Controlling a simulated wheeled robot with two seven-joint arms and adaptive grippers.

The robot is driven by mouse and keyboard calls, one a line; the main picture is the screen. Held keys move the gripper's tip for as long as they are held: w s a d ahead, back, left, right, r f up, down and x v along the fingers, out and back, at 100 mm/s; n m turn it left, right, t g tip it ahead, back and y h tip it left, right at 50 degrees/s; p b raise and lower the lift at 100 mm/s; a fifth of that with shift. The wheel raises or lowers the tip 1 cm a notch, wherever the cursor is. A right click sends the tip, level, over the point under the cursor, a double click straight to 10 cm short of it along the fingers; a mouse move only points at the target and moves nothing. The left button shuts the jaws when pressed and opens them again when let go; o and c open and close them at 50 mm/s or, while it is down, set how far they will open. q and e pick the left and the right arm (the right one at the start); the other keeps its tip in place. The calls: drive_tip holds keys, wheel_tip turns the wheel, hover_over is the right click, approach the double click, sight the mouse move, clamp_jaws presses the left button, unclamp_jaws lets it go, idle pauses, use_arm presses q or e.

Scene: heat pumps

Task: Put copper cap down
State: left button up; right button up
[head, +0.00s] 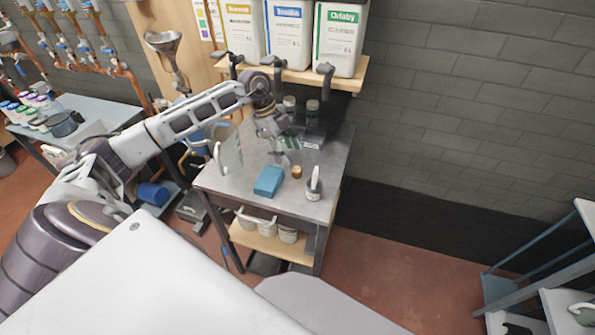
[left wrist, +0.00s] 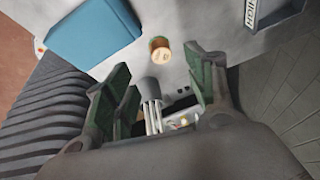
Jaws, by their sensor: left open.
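The copper cap (head: 297,172) stands on the grey metal table (head: 222,181), between a blue block and a small white pot. In the left wrist view the cap (left wrist: 159,46) rests on the tabletop just beyond my fingertips, with a lighter top rim. My left gripper (head: 287,143) is above the table, behind the cap in the head view. Its green-padded fingers (left wrist: 155,78) are spread, with nothing held between them. The cap is apart from both fingers. My right gripper is not in view.
The blue block (head: 268,181) lies left of the cap, and the white pot (head: 314,187) with a grey handle stands to its right. A clear pitcher (head: 229,155) stands at the table's left. Clear bottles (head: 312,112) stand behind; a wooden shelf (head: 300,73) with large containers hangs above.

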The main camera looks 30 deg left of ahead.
sight(297, 172)
use_arm(q)
drive_tip(key=shift+w+a+f+n, duration=0.1)
drive_tip(key=shift+w+n, duration=0.05)
drive_tip(key=shift+n, duration=0.5)
drive_tip(key=shift+w+a+n, duration=0.1)
drive_tip(key=shift+n, duration=0.55)
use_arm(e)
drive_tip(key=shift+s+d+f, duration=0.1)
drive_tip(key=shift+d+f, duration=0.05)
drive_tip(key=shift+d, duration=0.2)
use_arm(q)
drive_tip(key=shift+x, duration=1.05)
drive_tip(key=shift+d+f, duration=0.1)
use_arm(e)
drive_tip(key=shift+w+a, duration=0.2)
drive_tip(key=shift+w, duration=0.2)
